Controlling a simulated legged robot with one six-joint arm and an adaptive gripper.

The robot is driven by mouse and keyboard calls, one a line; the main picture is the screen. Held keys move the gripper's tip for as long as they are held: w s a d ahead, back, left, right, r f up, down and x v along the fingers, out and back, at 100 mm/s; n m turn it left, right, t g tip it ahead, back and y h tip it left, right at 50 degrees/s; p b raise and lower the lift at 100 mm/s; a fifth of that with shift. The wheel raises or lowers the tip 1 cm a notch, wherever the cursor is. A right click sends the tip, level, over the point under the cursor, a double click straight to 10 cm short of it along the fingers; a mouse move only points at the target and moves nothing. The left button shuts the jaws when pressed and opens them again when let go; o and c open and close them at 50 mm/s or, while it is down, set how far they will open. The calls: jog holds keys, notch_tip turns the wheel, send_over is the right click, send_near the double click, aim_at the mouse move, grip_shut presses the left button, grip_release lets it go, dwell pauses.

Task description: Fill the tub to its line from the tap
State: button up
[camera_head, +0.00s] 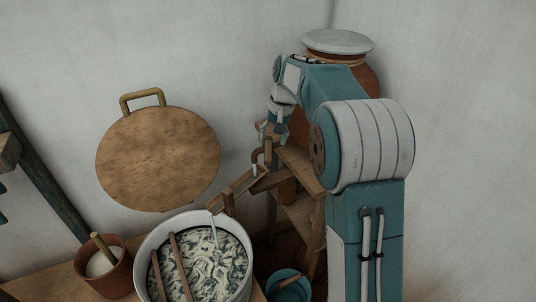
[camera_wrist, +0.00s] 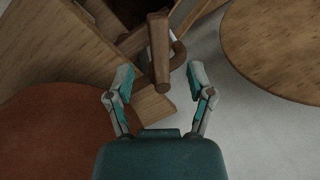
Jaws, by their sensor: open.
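The white tub (camera_head: 146,250) stands at the bottom of the head view, holding marbled dark-and-pale liquid (camera_head: 218,262). I cannot make out its fill line. A wooden trough (camera_head: 238,188) slopes down to the tub's rim, and a thin pale stream (camera_head: 215,232) seems to fall from its end. The brown tap (camera_head: 256,158) is above the trough's upper end. My gripper (camera_head: 268,136) is just above the tap. In the wrist view, my gripper (camera_wrist: 158,70) is open and empty, with the tap's brown lever (camera_wrist: 159,50) between and beyond its fingertips. I cannot tell whether they touch.
Two wooden sticks (camera_head: 179,265) lie across the tub. A clay pot (camera_head: 108,275) with a stick stands left, and a teal bowl (camera_head: 288,285) right. A round wooden lid (camera_head: 158,160) leans on the wall. A large clay jar (camera_head: 362,76) with a pale lid stands behind my arm.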

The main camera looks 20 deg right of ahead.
aim_at(269, 154)
jog(key=f, duration=0.4)
jog(key=a+f, duration=0.1)
jog(key=f, duration=0.1)
jog(key=shift+w, duration=0.2)
grip_shut()
